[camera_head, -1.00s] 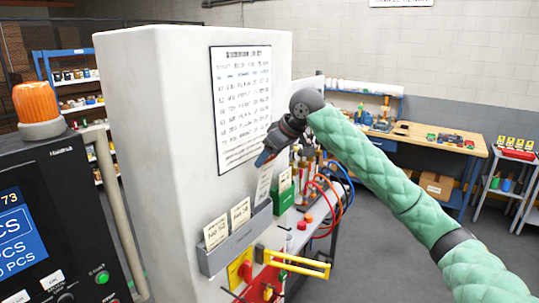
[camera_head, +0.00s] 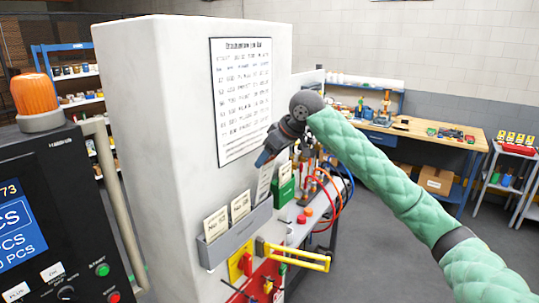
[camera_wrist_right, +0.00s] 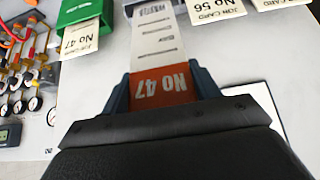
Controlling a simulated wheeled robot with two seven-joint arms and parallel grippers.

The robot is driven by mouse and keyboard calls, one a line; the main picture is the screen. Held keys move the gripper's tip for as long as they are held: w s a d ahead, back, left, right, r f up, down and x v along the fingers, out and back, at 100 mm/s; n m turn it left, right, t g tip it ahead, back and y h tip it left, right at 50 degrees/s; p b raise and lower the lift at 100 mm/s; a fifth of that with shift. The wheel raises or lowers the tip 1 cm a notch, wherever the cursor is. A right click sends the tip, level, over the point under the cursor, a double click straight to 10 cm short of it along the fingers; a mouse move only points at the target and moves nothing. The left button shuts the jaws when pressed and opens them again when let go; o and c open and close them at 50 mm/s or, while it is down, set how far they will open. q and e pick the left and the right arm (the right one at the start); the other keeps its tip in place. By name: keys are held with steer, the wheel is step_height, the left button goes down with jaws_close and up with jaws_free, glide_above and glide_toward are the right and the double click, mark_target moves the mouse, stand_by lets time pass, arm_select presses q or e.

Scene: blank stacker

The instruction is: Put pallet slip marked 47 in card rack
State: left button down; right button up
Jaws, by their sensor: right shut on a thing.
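The slip marked 47 (camera_wrist_right: 158,60) is white with an orange end in the right wrist view. My right gripper (camera_wrist_right: 165,90) is shut on that orange end. In the head view my right gripper (camera_head: 263,160) holds the slip (camera_head: 264,184) upright over the right end of the grey card rack (camera_head: 235,239). I cannot tell whether its lower end is inside the rack. Two job cards (camera_head: 216,224) stand in the rack to the left. A green holder (camera_head: 285,194) with a job card marked 47 (camera_wrist_right: 78,40) is just right of the slip. My left gripper is not in view.
The rack is on the side of a white cabinet (camera_head: 170,130) below a printed chart (camera_head: 240,100). A yellow handle (camera_head: 297,256) sticks out below it. Hoses and a red button (camera_head: 301,219) are to the right. A control panel (camera_head: 50,220) stands left.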

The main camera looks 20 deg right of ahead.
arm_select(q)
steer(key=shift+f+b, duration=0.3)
arm_select(e)
steer(key=shift+f, duration=1.35)
steer(key=o, duration=1.3)
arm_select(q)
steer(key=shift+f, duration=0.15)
arm_select(e)
steer(key=shift+s+d+r+b, duration=0.15)
steer(key=shift+r+b, duration=0.1)
steer(key=shift+b, duration=0.1)
steer(key=b+v, duration=0.2)
steer(key=v, duration=0.1)
steer(key=shift+s+d+r, duration=0.15)
steer(key=shift+r, duration=0.15)
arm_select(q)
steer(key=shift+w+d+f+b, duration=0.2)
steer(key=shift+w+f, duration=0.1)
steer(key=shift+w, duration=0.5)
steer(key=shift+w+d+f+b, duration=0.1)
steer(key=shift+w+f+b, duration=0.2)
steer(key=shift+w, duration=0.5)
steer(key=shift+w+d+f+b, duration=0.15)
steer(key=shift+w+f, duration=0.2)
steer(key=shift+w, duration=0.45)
arm_select(e)
steer(key=shift+v, duration=1.7)
